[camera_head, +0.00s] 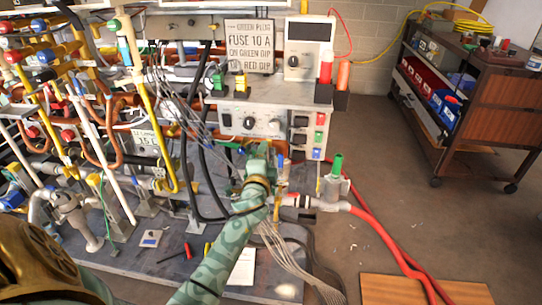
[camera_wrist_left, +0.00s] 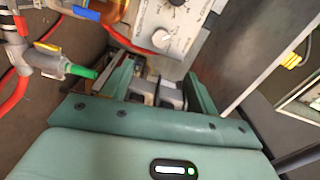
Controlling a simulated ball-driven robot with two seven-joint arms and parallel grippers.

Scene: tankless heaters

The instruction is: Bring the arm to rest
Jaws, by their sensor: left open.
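My left arm comes in from the lower left in the head view, green with darker patterns. My left gripper (camera_head: 262,160) is in front of the lower part of the grey control box (camera_head: 265,95), left of the brass and red-hose fittings. In the left wrist view the gripper's green jaws (camera_wrist_left: 160,90) stand apart. Nothing is clearly held; grey parts show between the jaws. A box face with a white knob (camera_wrist_left: 162,39) lies beyond them. A green-ended valve (camera_wrist_left: 82,71) is at the left. My right gripper is not in view.
Dense pipework (camera_head: 90,130) crowds the left. A green-topped fitting (camera_head: 336,165) with a red hose (camera_head: 375,225) is right of the gripper. A sign (camera_head: 250,46) stands on the box. A brown cart (camera_head: 500,100) is at the right, with open floor (camera_head: 420,220) before it.

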